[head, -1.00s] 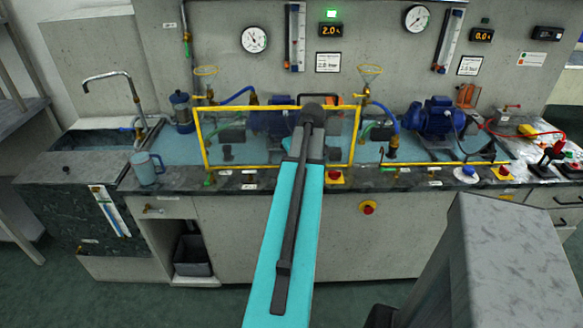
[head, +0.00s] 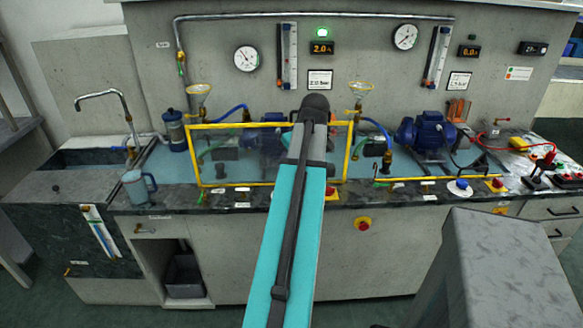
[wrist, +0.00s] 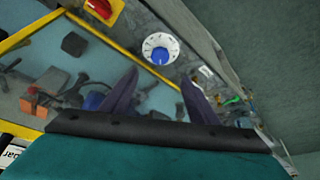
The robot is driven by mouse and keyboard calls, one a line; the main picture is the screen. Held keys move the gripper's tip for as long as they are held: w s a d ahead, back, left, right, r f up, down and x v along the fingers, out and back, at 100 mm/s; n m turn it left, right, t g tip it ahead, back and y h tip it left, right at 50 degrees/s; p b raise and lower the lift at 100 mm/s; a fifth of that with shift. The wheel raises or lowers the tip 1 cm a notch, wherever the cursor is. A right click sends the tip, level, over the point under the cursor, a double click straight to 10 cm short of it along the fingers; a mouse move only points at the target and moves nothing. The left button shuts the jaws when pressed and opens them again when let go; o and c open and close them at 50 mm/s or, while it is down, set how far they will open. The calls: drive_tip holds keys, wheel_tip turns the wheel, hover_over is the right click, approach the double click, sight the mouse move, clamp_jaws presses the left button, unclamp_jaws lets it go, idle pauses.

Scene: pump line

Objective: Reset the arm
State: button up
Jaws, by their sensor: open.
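My gripper (wrist: 158,76) shows in the wrist view as two dark fingers spread apart with nothing between them. Past the fingertips is a white dial with a blue knob (wrist: 160,54), apart from the fingers. In the head view my turquoise arm reaches forward over the bench front, up to the yellow-framed clear guard (head: 235,182). The gripper itself is hidden there behind the arm's end.
The wet bench holds blue pumps (head: 424,134), a jug (head: 136,188) by the sink and a yellow meter (head: 519,143) at the right. A red stop button (head: 363,224) is on the bench front. Gauges line the back panel.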

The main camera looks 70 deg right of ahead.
drive_tip(key=shift+w, duration=0.1)
idle(0.6)
